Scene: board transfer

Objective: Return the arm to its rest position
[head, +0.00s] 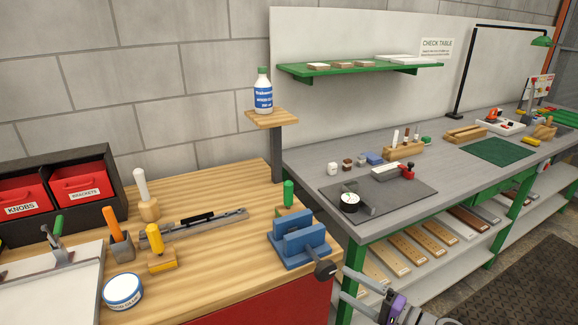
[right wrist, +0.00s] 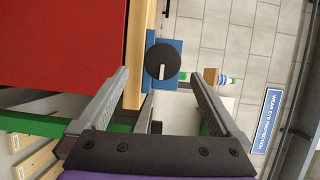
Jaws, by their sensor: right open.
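My right gripper (head: 346,285) is at the bottom edge of the head view, in front of the grey table and just right of the wooden bench's corner. In the right wrist view its two grey fingers (right wrist: 160,74) stand wide apart with nothing between them. The round black knob (right wrist: 162,62) of the blue vise shows beyond the fingertips, apart from them. My left gripper is in neither view.
The blue vise (head: 300,248) sits at the wooden bench's right corner, its knob (head: 325,269) jutting out near my gripper. Several boards (head: 405,248) lie on the shelf under the grey table (head: 300,160). A bottle (head: 263,92) stands on a raised wooden stand.

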